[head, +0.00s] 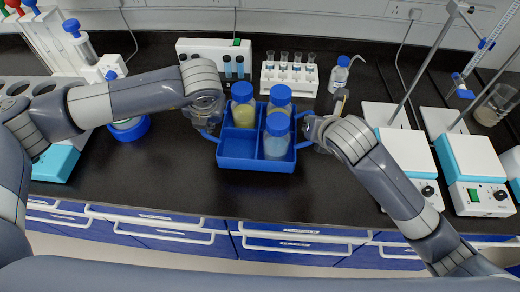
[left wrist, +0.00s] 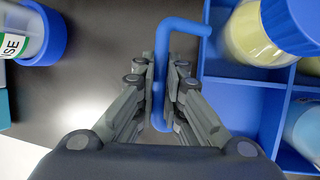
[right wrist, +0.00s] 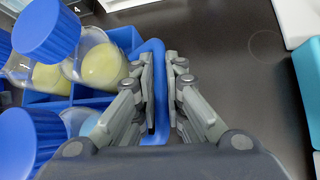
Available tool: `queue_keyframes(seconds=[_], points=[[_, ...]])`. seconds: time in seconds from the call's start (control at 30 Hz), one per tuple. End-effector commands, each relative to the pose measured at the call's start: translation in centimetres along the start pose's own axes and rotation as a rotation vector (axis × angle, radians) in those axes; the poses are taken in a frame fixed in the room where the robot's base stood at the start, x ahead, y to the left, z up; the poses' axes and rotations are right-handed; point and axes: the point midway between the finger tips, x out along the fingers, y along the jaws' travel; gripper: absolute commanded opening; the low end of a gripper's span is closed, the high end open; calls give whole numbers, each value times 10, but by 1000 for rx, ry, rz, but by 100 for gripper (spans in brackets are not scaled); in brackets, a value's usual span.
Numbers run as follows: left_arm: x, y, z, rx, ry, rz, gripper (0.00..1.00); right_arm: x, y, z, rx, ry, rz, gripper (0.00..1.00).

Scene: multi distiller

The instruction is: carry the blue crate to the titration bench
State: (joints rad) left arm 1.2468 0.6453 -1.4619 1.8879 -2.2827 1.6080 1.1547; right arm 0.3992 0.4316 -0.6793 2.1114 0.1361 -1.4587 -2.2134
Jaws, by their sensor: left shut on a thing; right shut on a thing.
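The blue crate (head: 240,150) sits on or just above the black bench top in the head view; I cannot tell which. It has compartments and holds 3 blue-capped bottles: a yellow one (head: 243,112) at back left, one at back right (head: 280,98) and a pale blue one (head: 277,142) at front right. The front left compartment looks empty. My left gripper (left wrist: 163,95) is shut on the crate's left handle (left wrist: 180,24). My right gripper (right wrist: 160,95) is shut on the crate's right handle (right wrist: 152,47). In the head view the arms partly hide both handles.
A white rack of vials (head: 290,75) stands right behind the crate. Another rack (head: 213,55) is behind left. A wash bottle (head: 339,75) stands behind the right gripper. Stirrer hotplates (head: 480,170) with stands are at right. Bench top in front of the crate is clear.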

Motion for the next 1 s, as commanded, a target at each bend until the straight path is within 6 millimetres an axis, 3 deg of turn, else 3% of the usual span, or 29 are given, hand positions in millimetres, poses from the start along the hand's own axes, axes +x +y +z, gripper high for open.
queue_keyframes(seconds=[0.47,1.0], points=[[3,0,0,-2,-3,1,0,2,-1,0,1,-8,1,0],[24,-5,-9,-2,-3,1,0,18,-5,-16,1,-8,1,0]])
